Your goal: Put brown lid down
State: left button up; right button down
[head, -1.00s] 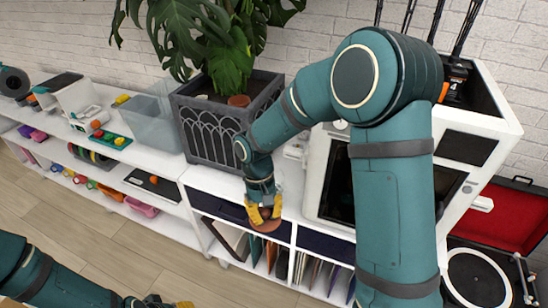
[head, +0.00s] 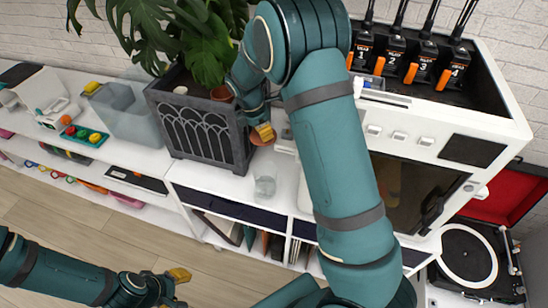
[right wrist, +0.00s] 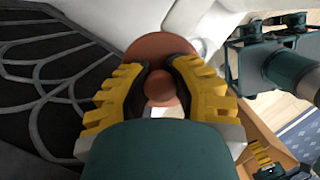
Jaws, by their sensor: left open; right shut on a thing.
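The brown lid (right wrist: 150,47) is a round disc with a knob (right wrist: 159,88). In the right wrist view the yellow fingers of my right gripper (right wrist: 160,85) are closed around the knob. In the head view my right gripper (head: 262,134) is beside the right side of the dark planter, above the white cabinet top; the lid is mostly hidden there. A clear glass jar (head: 265,185) stands uncovered on the cabinet top, nearer the front edge than the gripper. My left gripper (head: 178,284) is open and empty, low over the floor.
The dark planter (head: 205,132) with a leafy plant stands left of my right gripper. A white machine (head: 440,130) with a dark window stands to the right. A clear bin (head: 130,112) is further left. Some cabinet top (head: 215,183) around the jar is clear.

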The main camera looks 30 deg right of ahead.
jog(key=w+d+f+n+t, duration=0.1)
jog(key=w+d+f+n, duration=0.1)
jog(key=w+d+n, duration=0.3)
send_near(274, 159)
jog(key=x, duration=0.7)
jog(key=shift+d, duration=0.15)
pick_arm(q)
jog(key=a+m, duration=0.1)
jog(key=w+a+r+m, duration=0.1)
jog(key=shift+w+r+m, duration=0.1)
jog(key=shift+r+m, duration=0.15)
jog(key=shift+m, duration=0.15)
jog(key=shift+b, duration=0.3)
pick_arm(e)
jog(key=shift+s, duration=0.1)
jog(key=shift+f, duration=0.15)
jog(key=c, duration=0.9)
grip_release()
pick_arm(q)
jog(key=shift+f, duration=0.2)
pick_arm(e)
jog(key=shift+o, duration=0.2)
pick_arm(q)
jog(key=shift+r, duration=0.1)
